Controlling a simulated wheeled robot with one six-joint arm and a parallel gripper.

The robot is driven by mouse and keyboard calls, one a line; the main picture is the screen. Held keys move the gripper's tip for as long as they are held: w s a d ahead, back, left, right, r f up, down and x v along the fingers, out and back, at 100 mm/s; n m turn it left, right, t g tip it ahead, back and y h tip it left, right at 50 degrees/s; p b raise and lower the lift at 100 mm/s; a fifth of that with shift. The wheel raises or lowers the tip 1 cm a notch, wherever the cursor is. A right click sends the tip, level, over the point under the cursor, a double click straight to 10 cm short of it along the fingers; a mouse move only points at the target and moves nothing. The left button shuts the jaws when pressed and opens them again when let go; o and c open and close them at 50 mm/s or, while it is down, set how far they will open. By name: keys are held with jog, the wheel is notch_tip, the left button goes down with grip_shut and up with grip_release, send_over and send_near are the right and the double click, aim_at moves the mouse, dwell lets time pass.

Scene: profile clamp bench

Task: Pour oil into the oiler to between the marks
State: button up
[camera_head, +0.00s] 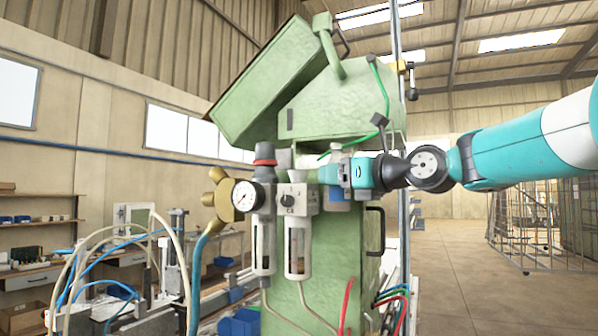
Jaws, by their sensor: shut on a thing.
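The unit on the green machine has two clear bowls in grey guards. My gripper (325,174) comes in from the right, close beside the oiler's head at about the same height. I cannot tell whether gripper and oiler head touch. No oil stream shows.
The green machine (340,240) stands behind. Coloured hoses hang below on both sides. A cluttered bench (150,310) is at lower left; open floor (455,265) is at right.

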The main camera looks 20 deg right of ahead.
aim_at(347, 208)
jog(key=shift+r, duration=0.1)
notch_tip(347, 208, up, 7)
jog(key=p, duration=0.7)
notch_tip(347, 208, down, 20)
jog(key=b, duration=1.9)
notch_tip(347, 208, up, 6)
jog(key=p, duration=0.7)
jog(key=shift+r, duration=0.25)
notch_tip(347, 208, down, 7)
jog(key=b, duration=0.7)
jog(key=shift+f, duration=0.2)
